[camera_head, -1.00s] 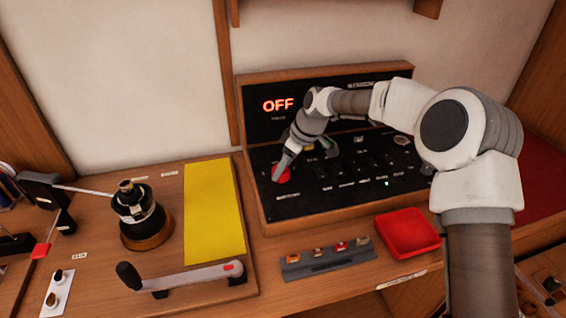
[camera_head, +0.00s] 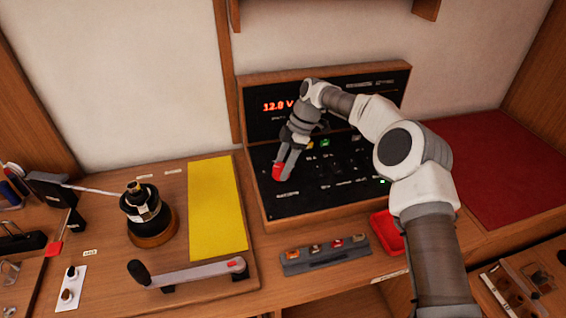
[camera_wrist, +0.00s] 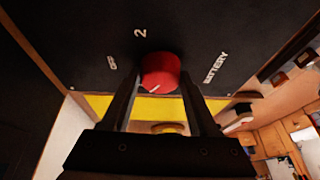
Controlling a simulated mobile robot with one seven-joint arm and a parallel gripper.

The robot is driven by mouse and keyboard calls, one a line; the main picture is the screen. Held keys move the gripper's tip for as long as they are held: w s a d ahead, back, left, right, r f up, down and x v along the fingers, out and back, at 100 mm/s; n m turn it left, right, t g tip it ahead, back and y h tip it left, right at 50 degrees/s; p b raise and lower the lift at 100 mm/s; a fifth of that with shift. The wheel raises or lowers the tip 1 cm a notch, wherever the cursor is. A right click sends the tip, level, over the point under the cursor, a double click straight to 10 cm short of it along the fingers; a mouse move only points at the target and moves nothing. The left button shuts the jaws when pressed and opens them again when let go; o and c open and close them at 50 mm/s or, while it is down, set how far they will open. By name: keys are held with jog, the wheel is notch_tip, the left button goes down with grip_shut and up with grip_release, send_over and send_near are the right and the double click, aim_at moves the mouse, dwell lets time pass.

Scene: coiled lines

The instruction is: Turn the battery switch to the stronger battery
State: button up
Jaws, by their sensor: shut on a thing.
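The red battery switch knob (camera_head: 277,172) sits at the lower left of the black switch panel (camera_head: 320,208). My gripper (camera_head: 283,163) reaches down to the knob and is shut on it. In the wrist view the knob (camera_wrist: 160,70) lies between my two fingers (camera_wrist: 161,82), with a white line on its face. Labels "OFF", "2" and "BATTERY" are printed around it; any other position label is hidden. The red display (camera_head: 278,105) reads about 12.8 V, partly behind my arm; its last digit is hard to tell.
A yellow sheet (camera_head: 216,210) and a black winch (camera_head: 148,215) lie left of the panel, with a crank handle (camera_head: 190,273) in front. A grey fuse holder (camera_head: 325,256) and a red tray (camera_head: 385,232) stand before the panel. A red mat (camera_head: 485,165) lies right.

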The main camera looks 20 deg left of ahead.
jog(key=shift+f+n, duration=0.1)
jog(key=shift+n, duration=0.2)
jog(key=o, duration=1.4)
jog(key=shift+c, duration=0.2)
jog(key=p+v, duration=1)
jog(key=v, duration=0.7)
jog(key=shift+a+r, duration=0.15)
jog(key=shift+r, duration=0.1)
jog(key=shift+w, duration=0.1)
